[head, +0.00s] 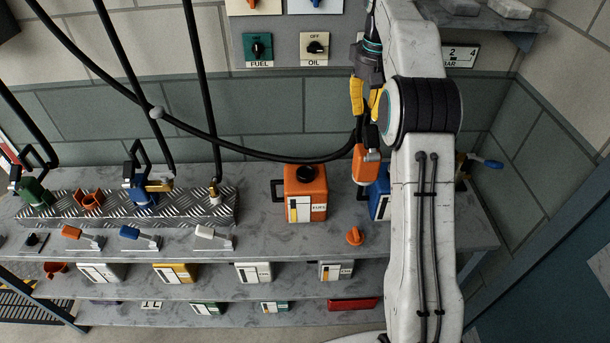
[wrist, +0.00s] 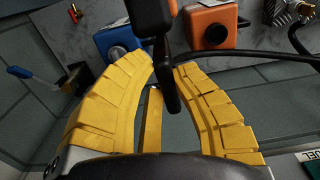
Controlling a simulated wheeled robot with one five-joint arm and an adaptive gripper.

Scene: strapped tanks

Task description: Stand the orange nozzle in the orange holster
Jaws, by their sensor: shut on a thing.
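My gripper (head: 364,112) has yellow fingers and is shut on the black handle of the orange nozzle (head: 366,166). The nozzle hangs from it, orange body down, in front of the blue can and right of the orange can. In the wrist view the black handle lies between the fingertips (wrist: 166,70), with part of the orange nozzle (wrist: 153,14) at the top edge; its spout end is cut off there. A black hose runs from the gripper far to the left. The orange holster (head: 88,200) sits empty on the tread-plate rack at left, between the green and blue nozzles.
The blue can (head: 380,202) is partly behind my arm.

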